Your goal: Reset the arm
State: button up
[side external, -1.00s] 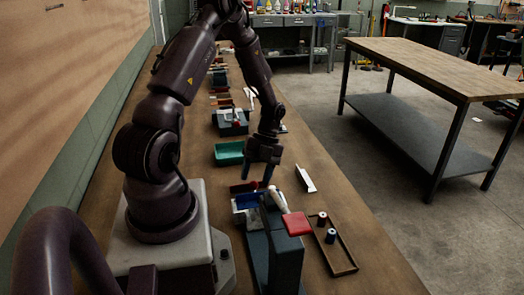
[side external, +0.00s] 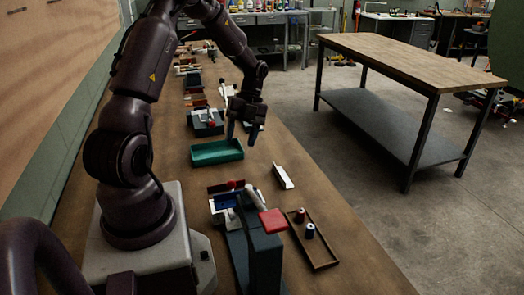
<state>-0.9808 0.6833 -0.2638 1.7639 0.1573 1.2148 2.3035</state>
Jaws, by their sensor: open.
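My gripper (side external: 241,134) hangs from my arm above the wooden bench. Its fingers point down, open, with nothing seen between them. In the picture the fingertips overlap the right end of the green tray (side external: 204,154); the exact height above it is hard to tell. The dark fixture with a red pad (side external: 273,221) and a pale handle stands nearer the camera, clear of the gripper. A blue piece (side external: 224,201) lies in the holder beside it.
A brown tray (side external: 323,258) with two small spools (side external: 305,223) lies at the bench's right edge. A white angled strip (side external: 283,177) lies behind it. Several more fixtures (side external: 207,122) line the bench further back. A separate wooden table (side external: 410,60) stands across the floor.

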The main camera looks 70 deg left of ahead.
jog(key=s+d+r+n+t+y, duration=0.2)
jog(key=d+r+n+t, duration=0.2)
jog(key=d+r+n, duration=0.5)
jog(key=s+d+r+n+t+y, duration=0.1)
jog(key=d+r+n+t, duration=0.4)
jog(key=d+r+n, duration=0.5)
jog(key=s+d+r, duration=0.1)
jog(key=d, duration=0.4)
jog(key=shift+s+t+y, duration=0.3)
jog(key=shift+s+y, duration=0.1)
